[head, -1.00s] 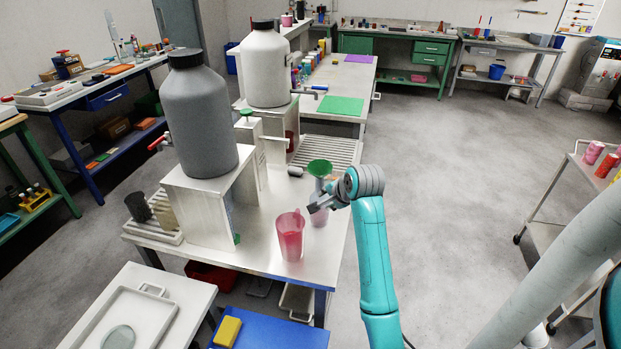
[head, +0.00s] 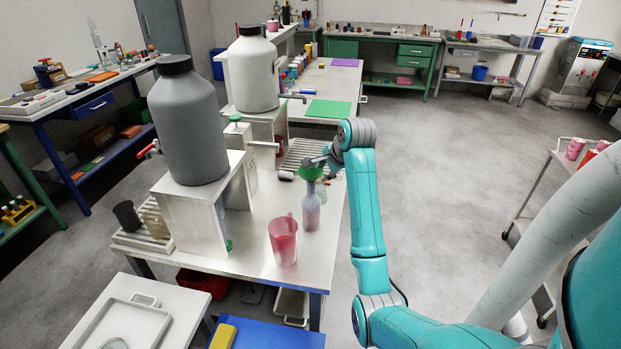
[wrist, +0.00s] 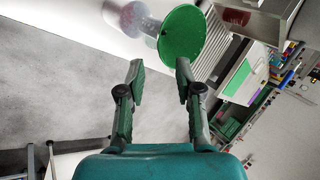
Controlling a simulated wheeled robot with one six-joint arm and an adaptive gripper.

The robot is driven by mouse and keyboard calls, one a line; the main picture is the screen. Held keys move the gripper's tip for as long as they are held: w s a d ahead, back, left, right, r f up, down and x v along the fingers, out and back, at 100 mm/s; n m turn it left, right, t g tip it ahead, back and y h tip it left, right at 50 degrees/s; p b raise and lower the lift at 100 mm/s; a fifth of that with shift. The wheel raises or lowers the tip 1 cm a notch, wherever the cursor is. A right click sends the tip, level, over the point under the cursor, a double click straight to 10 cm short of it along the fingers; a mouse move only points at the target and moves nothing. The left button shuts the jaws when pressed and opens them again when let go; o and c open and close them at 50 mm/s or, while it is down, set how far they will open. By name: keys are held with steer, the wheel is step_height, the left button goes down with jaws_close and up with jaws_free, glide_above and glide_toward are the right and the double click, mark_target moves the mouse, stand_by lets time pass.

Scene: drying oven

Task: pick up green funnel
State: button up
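The green funnel (head: 309,173) sits in the mouth of a clear bottle (head: 311,212) with pinkish contents, upright on the metal bench (head: 262,258). In the wrist view, the green funnel (wrist: 182,36) shows its round rim just beyond the fingertips, with the bottle (wrist: 130,17) partly hidden behind it at the top edge. My gripper (wrist: 158,68) is open and nothing is between its fingers. The funnel lies ahead of the fingers, nearer the right one in the picture. In the head view, my gripper (head: 316,161) is at funnel height, close to the rim; contact cannot be told.
A red-tinted jug (head: 283,243) stands left of the bottle. A grey tank (head: 188,125) and a white tank (head: 250,72) stand on metal stands to the left. A drain rack (head: 298,155) lies behind the bottle.

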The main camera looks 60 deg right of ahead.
mark_target(312, 183)
steer(key=shift+w+a+x, duration=0.1)
steer(key=shift+a+x, duration=0.05)
steer(key=shift+x, duration=1.5)
steer(key=shift+w+a+x, duration=0.1)
steer(key=shift+w+x, duration=0.05)
steer(key=shift+x, duration=1.5)
steer(key=shift+c, duration=0.3)
jaws_close()
